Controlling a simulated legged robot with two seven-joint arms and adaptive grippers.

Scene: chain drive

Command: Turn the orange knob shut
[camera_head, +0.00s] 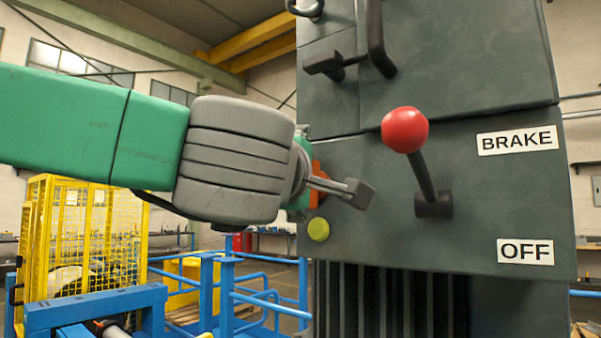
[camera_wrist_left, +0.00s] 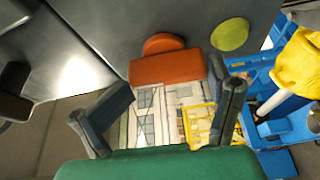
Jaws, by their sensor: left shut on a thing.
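The orange knob (camera_wrist_left: 167,68) shows in the left wrist view as a bar with a rounded part behind it, on the dark grey machine panel. In the head view only a sliver of the knob (camera_head: 316,198) shows beside my gripper, which hides the rest. My left gripper (camera_wrist_left: 174,86) is shut on the knob, with one dark finger at each side of its bar. In the head view one grey finger of my left gripper (camera_head: 322,189) sticks out to the right in front of the panel. My right gripper is not in view.
A yellow-green round button (camera_head: 318,229) sits just below the knob. Blue rails (camera_head: 265,305) and a yellow cage (camera_head: 85,230) are at the left.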

